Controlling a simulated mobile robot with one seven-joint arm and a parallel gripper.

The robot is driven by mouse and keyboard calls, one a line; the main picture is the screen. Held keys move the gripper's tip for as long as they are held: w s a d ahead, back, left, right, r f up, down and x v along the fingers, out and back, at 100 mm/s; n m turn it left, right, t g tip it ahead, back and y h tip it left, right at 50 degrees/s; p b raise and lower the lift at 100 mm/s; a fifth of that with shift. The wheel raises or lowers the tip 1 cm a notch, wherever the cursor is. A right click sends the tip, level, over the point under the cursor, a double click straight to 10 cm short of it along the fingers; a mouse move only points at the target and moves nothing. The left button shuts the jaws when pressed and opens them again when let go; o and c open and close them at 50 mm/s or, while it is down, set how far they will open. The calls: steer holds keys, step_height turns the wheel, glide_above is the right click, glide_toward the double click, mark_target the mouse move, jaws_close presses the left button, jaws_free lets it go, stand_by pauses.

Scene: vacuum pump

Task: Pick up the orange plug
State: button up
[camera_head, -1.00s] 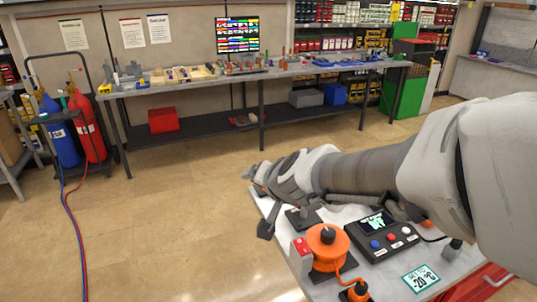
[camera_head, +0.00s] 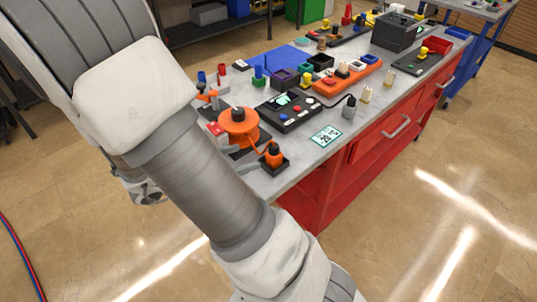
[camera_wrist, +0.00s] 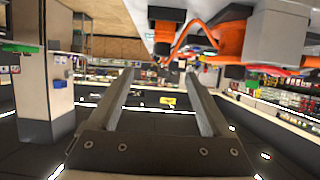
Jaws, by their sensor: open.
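The orange plug (camera_head: 273,156) stands upright in a small black holder near the front left corner of the workbench, in the head view. Its orange cable runs to the round orange pump body (camera_head: 238,126) behind it. My gripper (camera_wrist: 160,75) is open and empty in the wrist view, which appears upside down. The plug (camera_wrist: 164,32) shows there above the fingertips in the picture, roughly in line with the gap and apart from the fingers. In the head view my arm hides most of the gripper.
A black control box (camera_head: 289,109) with coloured buttons stands right of the pump. A temperature sign (camera_head: 326,135) lies near the front edge of the grey workbench (camera_head: 300,164). Several coloured parts and an orange block (camera_head: 348,78) fill the bench farther back. Floor is free at the left.

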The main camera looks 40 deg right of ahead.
mark_target(270, 150)
steer(key=b+x, duration=0.1)
steer(key=x, duration=0.9)
steer(key=shift+d+f+b, duration=0.25)
steer(key=shift+d+b, duration=0.05)
steer(key=shift+b, duration=0.05)
steer(key=x, duration=0.2)
steer(key=f+b+x, duration=0.1)
steer(key=x, duration=0.1)
steer(key=shift+w+d+f, duration=0.1)
steer(key=shift+w+d, duration=0.05)
steer(key=shift+w, duration=0.1)
steer(key=shift+d, duration=0.3)
jaws_close()
